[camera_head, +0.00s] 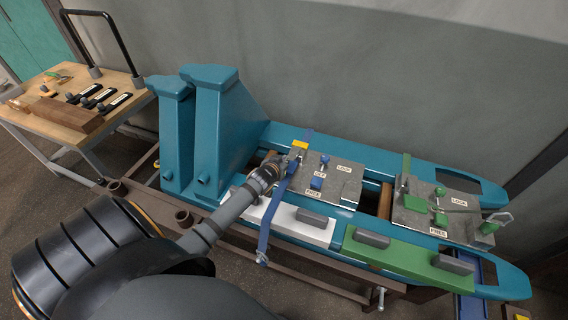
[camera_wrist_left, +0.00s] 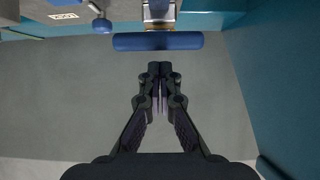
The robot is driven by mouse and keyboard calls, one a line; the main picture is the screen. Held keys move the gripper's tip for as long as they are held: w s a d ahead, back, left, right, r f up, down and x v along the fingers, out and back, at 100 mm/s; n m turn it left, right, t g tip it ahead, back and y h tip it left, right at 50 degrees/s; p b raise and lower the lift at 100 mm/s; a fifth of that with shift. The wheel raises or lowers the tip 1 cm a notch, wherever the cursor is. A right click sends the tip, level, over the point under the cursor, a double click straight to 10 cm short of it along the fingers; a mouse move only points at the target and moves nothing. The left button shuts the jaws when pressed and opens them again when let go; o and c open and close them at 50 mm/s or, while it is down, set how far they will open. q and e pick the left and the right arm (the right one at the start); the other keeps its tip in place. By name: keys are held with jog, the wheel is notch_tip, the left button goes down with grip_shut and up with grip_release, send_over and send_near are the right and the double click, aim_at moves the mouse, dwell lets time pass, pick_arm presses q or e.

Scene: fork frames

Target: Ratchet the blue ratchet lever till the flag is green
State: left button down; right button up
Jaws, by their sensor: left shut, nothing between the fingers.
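My left gripper (camera_head: 287,163) is shut and empty at the left edge of a grey plate with blue fittings. In the left wrist view the shut fingers (camera_wrist_left: 160,72) point at a blue bar (camera_wrist_left: 157,41), which looks like the ratchet lever's handle, with a small visible gap between. In the head view the lever is mostly hidden by my gripper. A blue strap (camera_head: 275,205) runs beside the gripper and over the white bar. A yellow block (camera_head: 300,145) is just behind the gripper; I cannot tell whether it is the flag. No green flag shows clearly at the blue ratchet.
The blue fittings' grey plate (camera_head: 346,187) has LOCK and FREE labels and a blue knob (camera_head: 325,160). A second plate (camera_head: 412,205) with green fittings is at the right. Tall teal uprights (camera_head: 217,130) stand left of my gripper. A wooden table (camera_head: 25,98) is at the far left.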

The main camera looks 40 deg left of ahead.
pick_arm(q)
jog(key=shift+s+d+f, duration=0.1)
jog(key=shift+s+f, duration=0.1)
jog(key=shift+f, duration=0.35)
